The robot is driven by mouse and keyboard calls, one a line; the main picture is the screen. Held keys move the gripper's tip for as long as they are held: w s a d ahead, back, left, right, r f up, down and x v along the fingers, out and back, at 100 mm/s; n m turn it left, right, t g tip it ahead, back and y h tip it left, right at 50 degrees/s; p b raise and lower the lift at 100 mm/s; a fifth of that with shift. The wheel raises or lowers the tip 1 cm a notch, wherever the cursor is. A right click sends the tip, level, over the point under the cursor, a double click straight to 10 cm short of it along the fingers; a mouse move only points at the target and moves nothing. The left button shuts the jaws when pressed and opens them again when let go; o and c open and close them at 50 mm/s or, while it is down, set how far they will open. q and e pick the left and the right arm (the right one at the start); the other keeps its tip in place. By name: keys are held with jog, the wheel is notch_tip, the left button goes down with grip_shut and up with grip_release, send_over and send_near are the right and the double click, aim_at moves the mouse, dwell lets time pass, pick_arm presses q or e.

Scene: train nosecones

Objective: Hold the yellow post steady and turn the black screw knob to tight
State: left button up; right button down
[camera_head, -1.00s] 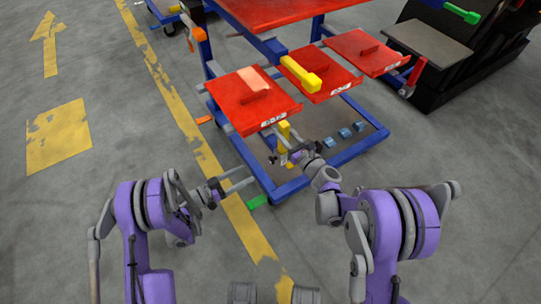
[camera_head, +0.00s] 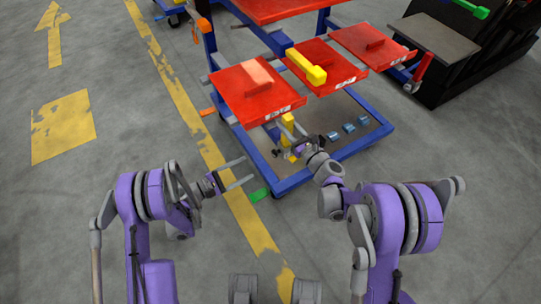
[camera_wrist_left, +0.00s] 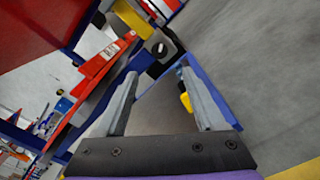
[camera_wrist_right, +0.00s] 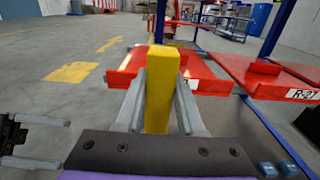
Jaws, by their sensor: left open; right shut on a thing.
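The yellow post (camera_head: 288,119) stands upright at the front of the blue cart, below the near red tray. My right gripper (camera_head: 291,134) is shut on it. In the right wrist view the post (camera_wrist_right: 160,92) stands between both fingers. The black screw knob (camera_head: 277,153) shows small, low beside the post. In the left wrist view a dark round knob (camera_wrist_left: 161,47) is just beyond the fingertips, beside a yellow part of the post (camera_wrist_left: 140,20). My left gripper (camera_head: 250,169) is open and empty, its fingers pointing toward the knob, apart from it.
Small blue blocks (camera_head: 348,127) sit on the cart's lower shelf (camera_head: 372,118). The floor at left is clear.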

aim_at(273, 155)
pick_arm(q)
jog(key=w+d+n, duration=0.2)
jog(key=d, duration=0.1)
jog(key=w+d+n, duration=0.2)
jog(key=d+n, duration=0.1)
jog(key=w+d+n, duration=0.3)
jog(key=shift+d, duration=0.25)
dwell(0.4)
grip_shut()
